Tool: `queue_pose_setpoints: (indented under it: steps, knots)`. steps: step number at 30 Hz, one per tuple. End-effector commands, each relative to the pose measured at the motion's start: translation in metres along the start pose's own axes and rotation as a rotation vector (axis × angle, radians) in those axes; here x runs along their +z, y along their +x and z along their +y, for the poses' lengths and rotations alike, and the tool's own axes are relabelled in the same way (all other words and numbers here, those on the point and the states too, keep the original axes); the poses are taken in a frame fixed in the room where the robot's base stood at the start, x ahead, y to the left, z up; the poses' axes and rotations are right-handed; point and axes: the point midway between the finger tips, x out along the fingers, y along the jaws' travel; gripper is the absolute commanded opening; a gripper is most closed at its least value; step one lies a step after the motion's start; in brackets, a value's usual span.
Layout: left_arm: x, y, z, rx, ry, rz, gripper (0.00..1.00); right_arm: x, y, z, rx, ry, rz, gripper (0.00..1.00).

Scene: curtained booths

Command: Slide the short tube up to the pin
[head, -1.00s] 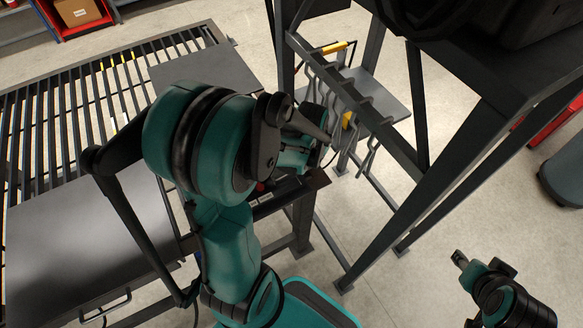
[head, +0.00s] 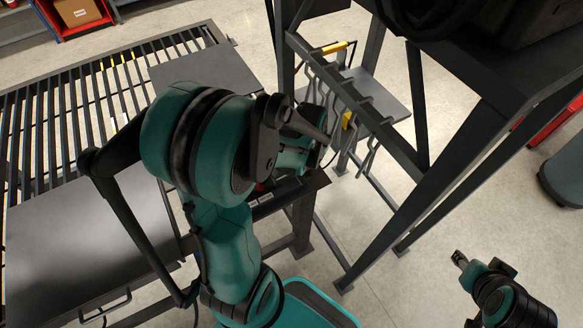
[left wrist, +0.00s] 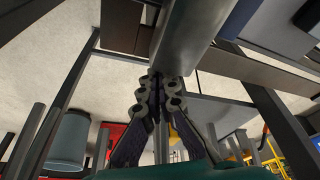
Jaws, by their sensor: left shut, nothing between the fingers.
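In the left wrist view my left gripper (left wrist: 163,88) is shut and empty, its two dark fingers meeting at the tips. A grey square-sided metal piece (left wrist: 187,38) comes down from the top and ends right at the fingertips. It may be the short tube; I cannot tell whether the fingers touch it. In the head view my left arm hides the fingertips and the work spot beyond the wrist. I cannot make out the pin in either view. My right gripper (head: 460,260) is at the lower right, small and away from the table.
A slatted table (head: 130,75) with flat dark plates (head: 85,240) lies at the left. A dark steel frame (head: 425,165) with a row of hanging rods (head: 340,85) stands close to the right of my left arm. Bare floor (head: 400,285) lies between the frame and my right arm.

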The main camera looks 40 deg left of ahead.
Motion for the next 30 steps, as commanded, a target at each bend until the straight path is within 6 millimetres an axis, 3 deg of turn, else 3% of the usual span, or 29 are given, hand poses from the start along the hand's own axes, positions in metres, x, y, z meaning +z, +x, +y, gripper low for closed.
queue_pose_setpoints:
  steps: [30]
  knots:
    - [0.013,-0.004,-0.008,0.0,-0.001,-0.001,0.0,0.0,0.0,0.0,0.0,0.0,0.0,0.4]
